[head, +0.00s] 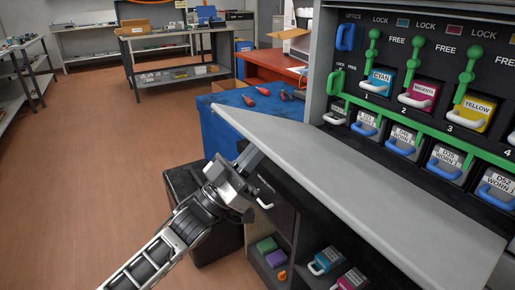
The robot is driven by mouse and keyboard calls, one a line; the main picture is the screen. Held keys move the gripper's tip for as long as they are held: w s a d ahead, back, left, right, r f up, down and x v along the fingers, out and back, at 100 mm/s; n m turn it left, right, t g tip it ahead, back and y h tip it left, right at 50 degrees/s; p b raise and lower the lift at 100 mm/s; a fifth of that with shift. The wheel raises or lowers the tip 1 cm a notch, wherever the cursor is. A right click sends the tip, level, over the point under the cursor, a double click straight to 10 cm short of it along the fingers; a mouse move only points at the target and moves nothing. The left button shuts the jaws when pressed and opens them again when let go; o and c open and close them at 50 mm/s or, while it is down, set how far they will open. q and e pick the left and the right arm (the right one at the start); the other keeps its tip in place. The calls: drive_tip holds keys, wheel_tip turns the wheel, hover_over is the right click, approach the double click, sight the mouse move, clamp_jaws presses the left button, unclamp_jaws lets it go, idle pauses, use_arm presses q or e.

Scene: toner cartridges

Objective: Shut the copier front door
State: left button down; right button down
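The copier front door (370,190) is a long grey panel. It stands open, jutting out in front of the copier below the cartridge bay. The copier (400,85) shows its cyan, magenta and yellow cartridges, the green levers and a lower row of blue-handled units. My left gripper (250,159) is at the door's near left edge, its fingertips close to or against the underside. The fingertips are partly hidden, so I cannot tell whether they are open or shut, or touching the door. My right gripper is not in view.
A blue cabinet top (245,103) with red-handled tools stands behind the door's far left corner. A dark box (190,195) stands on the floor behind my gripper. Shelves under the door hold spare cartridges (327,260). The brown floor (80,170) at left is open.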

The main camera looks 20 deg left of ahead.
sight(263, 126)
use_arm(q)
drive_tip(key=r+p, duration=0.1)
drive_tip(key=r, duration=0.1)
drive_tip(key=w+d+r+p, duration=0.1)
drive_tip(key=r+p, duration=0.1)
drive_tip(key=w+r+p, duration=0.1)
drive_tip(key=r, duration=0.1)
drive_tip(key=shift+w+d+p, duration=0.1)
drive_tip(key=shift+d+p, duration=0.3)
drive_tip(key=shift+f, duration=0.1)
drive_tip(key=p+x, duration=0.1)
drive_tip(key=x, duration=0.2)
drive_tip(key=p+x, duration=0.1)
drive_tip(key=x, duration=0.2)
drive_tip(key=shift+a+r, duration=0.2)
drive_tip(key=shift+r, duration=0.15)
drive_tip(key=shift+d, duration=0.15)
drive_tip(key=x, duration=0.6)
drive_tip(key=shift+w+d+f+p, duration=0.25)
drive_tip(key=shift+w+f+p, duration=0.05)
drive_tip(key=shift+p, duration=0.1)
drive_tip(key=shift+w+d, duration=0.1)
